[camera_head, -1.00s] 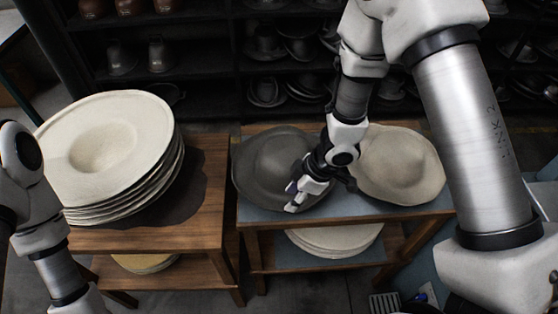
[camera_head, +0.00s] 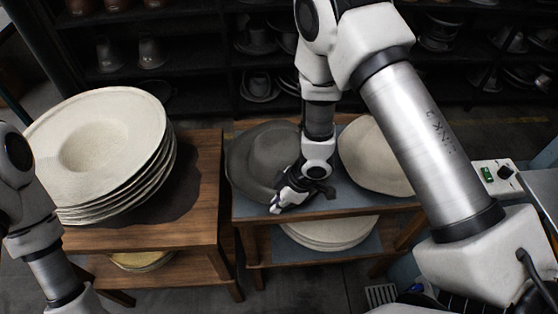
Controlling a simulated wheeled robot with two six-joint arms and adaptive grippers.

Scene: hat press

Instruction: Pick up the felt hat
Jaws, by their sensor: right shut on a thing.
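A dark grey felt hat (camera_head: 258,160) with a wide brim lies on the blue-grey top of the right wooden table (camera_head: 345,200). A cream felt hat (camera_head: 372,155) lies to its right, partly hidden by my right arm. My right gripper (camera_head: 283,203) is at the front right brim of the grey hat and is shut on it. The fingertips are small and dark, and the exact grip on the brim is hard to make out. Part of my left arm shows at the left edge, but its gripper is out of view.
A tall stack of cream hats (camera_head: 100,150) stands on the left wooden table (camera_head: 195,225). More pale hats (camera_head: 325,232) lie on the lower shelf of the right table. Dark shelves with hats and hat forms line the back. A control box (camera_head: 495,178) stands at right.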

